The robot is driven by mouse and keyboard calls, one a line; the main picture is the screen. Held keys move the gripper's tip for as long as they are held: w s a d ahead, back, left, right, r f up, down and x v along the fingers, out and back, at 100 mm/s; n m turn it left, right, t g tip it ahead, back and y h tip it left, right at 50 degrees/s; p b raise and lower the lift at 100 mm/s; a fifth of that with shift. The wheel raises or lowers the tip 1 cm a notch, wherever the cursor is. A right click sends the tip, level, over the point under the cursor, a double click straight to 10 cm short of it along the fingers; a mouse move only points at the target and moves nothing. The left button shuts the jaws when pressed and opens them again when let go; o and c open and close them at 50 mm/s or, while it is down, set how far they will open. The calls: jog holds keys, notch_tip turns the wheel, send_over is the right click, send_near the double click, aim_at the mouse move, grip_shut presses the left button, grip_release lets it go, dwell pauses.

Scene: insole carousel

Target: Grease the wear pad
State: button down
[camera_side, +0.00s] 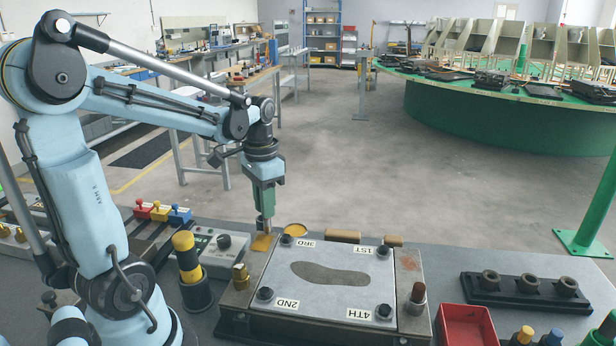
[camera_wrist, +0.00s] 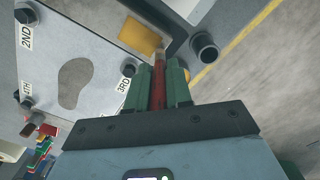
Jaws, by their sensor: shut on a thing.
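My gripper (camera_side: 264,205) points straight down just behind the left back corner of the pale metal plate (camera_side: 350,258). Its green fingers (camera_wrist: 158,90) are shut on a reddish-brown stick-like tool (camera_wrist: 158,72), whose low end also shows in the side view (camera_side: 263,224). An amber-yellow patch (camera_side: 262,243), which looks like a greased or coated pad, lies beside the plate's 3RD corner. The tool's end is right above or at this patch; I cannot tell whether they touch. The patch is a tilted square in the wrist view (camera_wrist: 140,37). A shallow yellow tin (camera_side: 295,230) stands behind the plate.
The plate bears dark corner knobs and an insole-shaped mark. A grey control box (camera_side: 205,244) and a black-and-yellow cylinder (camera_side: 187,262) stand to the left. A red tray (camera_side: 466,326) and a black rack with rings (camera_side: 525,290) are to the right. A brown handle (camera_side: 418,295) stands upright.

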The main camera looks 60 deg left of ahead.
jog(key=shift+r, duration=4.05)
jog(key=shift+f, duration=0.1)
jog(key=shift+f, duration=3.35)
jog(key=shift+s+d+f, duration=0.35)
jog(key=shift+f, duration=0.15)
jog(key=shift+s+d+f, duration=0.1)
jog(key=shift+s+d, duration=0.95)
jog(key=shift+d, duration=0.05)
jog(key=shift+w+a, duration=1.3)
jog(key=shift+a, duration=0.05)
jog(key=shift+w+a, duration=0.15)
jog(key=shift+r, duration=4.05)
